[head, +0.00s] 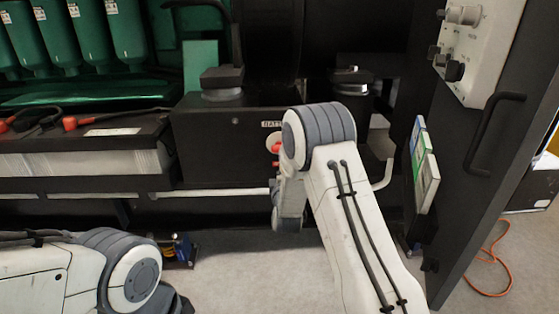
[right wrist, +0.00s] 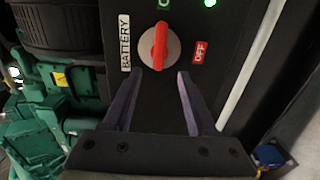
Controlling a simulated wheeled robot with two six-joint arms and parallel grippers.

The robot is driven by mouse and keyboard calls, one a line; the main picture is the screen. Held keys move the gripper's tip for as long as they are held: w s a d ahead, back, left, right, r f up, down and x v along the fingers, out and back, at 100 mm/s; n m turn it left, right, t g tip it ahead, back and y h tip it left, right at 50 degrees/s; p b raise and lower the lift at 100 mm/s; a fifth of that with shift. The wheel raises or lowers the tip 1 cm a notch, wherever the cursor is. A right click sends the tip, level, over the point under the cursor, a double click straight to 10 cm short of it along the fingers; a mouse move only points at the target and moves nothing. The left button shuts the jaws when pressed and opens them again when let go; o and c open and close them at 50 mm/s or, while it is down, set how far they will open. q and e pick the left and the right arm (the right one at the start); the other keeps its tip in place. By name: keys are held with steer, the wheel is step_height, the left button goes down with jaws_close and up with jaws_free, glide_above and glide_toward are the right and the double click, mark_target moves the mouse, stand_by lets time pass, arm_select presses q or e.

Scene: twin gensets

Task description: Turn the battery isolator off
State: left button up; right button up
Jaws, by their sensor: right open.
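The battery isolator is a red knob (right wrist: 159,45) on a pale round plate on a dark panel in the right wrist view. Its handle stands nearly upright in the picture, toward a green label (right wrist: 163,4) cut off at the top edge. A red OFF label (right wrist: 199,52) is to its right and a BATTERY label (right wrist: 125,43) to its left. My right gripper (right wrist: 161,73) is open and empty, fingertips just below the knob; their depth gap is unclear. In the head view the knob (head: 276,148) is partly hidden by my right arm. My left gripper is not visible.
A green light (right wrist: 210,3) glows above the OFF label. A pale pipe (right wrist: 250,62) runs right of the panel. An orange cable (head: 490,262) lies on the floor.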

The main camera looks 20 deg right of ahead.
steer(key=b+x, duration=0.2)
steer(key=x, duration=0.7)
steer(key=shift+w, duration=0.4)
jaws_close()
